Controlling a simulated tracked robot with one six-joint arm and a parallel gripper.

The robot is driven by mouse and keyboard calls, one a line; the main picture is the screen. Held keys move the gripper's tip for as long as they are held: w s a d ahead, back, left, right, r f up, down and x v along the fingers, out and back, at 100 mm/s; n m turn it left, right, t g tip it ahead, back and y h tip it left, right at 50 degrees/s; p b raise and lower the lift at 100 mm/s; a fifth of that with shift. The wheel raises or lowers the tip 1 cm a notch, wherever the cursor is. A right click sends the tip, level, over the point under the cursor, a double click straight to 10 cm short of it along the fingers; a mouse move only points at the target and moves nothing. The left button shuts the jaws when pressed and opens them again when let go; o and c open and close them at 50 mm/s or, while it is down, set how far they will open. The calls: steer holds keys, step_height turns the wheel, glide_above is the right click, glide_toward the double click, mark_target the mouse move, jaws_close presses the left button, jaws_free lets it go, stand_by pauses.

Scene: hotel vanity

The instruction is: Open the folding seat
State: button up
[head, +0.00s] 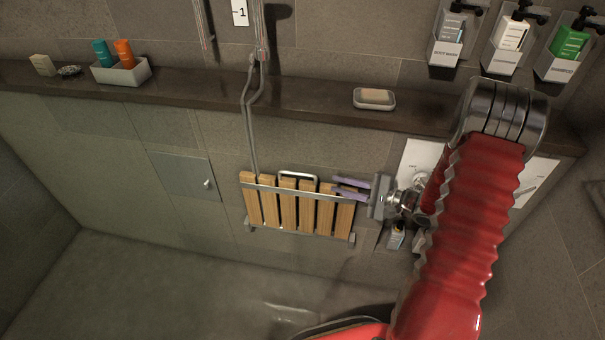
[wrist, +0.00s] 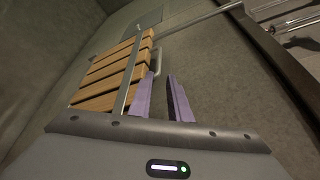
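The folding seat (head: 278,207) has wooden slats in a metal frame and is folded up against the wall below the ledge. A metal handle (head: 298,175) stands at its top edge. My gripper (head: 336,187) is at the seat's upper right, with its two purple fingers apart and pointing left toward the handle. In the wrist view the seat (wrist: 108,75) is at the left. The handle (wrist: 157,62) lies just beyond the left fingertip. The gap between the fingers (wrist: 163,82) looks empty. I cannot tell whether a finger touches the seat.
A dark ledge (head: 205,98) runs above the seat, with a soap dish (head: 374,98) and a tray (head: 121,72) of bottles. A shower hose (head: 250,125) hangs down behind the seat. A small wall panel (head: 187,175) is to the left. The floor below is mostly clear.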

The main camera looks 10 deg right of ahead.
mark_target(300, 174)
steer(key=shift+a, duration=0.1)
stand_by(0.3)
steer(key=x, duration=1.3)
steer(key=shift+w+a+f, duration=0.1)
steer(key=shift+w+a, duration=0.1)
steer(key=shift+w, duration=0.05)
steer(key=shift+c, duration=0.3)
jaws_close()
